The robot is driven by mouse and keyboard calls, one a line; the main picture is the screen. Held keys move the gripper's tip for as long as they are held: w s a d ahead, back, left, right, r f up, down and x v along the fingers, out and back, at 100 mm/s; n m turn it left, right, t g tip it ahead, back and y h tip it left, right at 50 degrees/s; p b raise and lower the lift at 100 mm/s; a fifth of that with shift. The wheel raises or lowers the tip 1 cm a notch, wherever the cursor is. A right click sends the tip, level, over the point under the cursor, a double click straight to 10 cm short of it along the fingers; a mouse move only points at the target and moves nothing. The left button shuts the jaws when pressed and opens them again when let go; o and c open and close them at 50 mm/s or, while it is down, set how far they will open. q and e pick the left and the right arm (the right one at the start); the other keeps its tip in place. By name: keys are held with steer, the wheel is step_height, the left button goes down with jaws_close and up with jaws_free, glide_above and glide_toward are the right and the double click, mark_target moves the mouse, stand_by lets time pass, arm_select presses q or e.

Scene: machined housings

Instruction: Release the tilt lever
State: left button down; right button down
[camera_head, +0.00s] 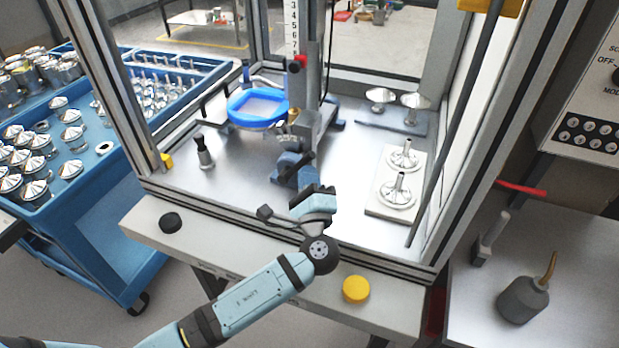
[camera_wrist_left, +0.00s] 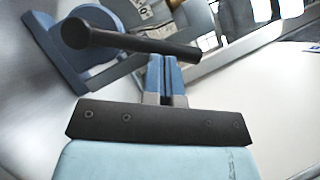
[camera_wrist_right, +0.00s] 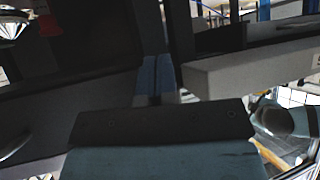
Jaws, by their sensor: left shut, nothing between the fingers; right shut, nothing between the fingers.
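The tilt lever (camera_wrist_left: 140,44) is a dark rod with a round knob at its left end in the left wrist view. It stands in front of a blue fixture base (camera_wrist_left: 50,50) with a marked scale plate (camera_wrist_left: 150,12). In the head view the dark lever (camera_head: 297,169) crosses the blue base of the press. My left gripper (camera_wrist_left: 165,60) is shut and empty, its fingertips close to the rod's right part; I cannot tell whether they touch. My right gripper (camera_wrist_right: 157,62) is shut and empty, away from the lever, in the right wrist view only.
A blue ring tray (camera_head: 238,118) sits behind the lever, with a white plate (camera_head: 374,208) holding metal parts at right. The enclosure frame borders the opening. A yellow button (camera_head: 356,289) and a black knob (camera_head: 170,222) are on the front ledge.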

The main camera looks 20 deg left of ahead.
arm_select(q)
steer(key=a+r+n+g, duration=0.1)
steer(key=n, duration=0.1)
steer(key=a+r+n+g+p, duration=0.1)
steer(key=n+g, duration=0.1)
steer(key=n, duration=0.1)
steer(key=a+r+n+g+p, duration=0.1)
steer(key=a+n, duration=0.1)
steer(key=shift+r, duration=0.15)
stand_by(0.4)
stand_by(0.4)
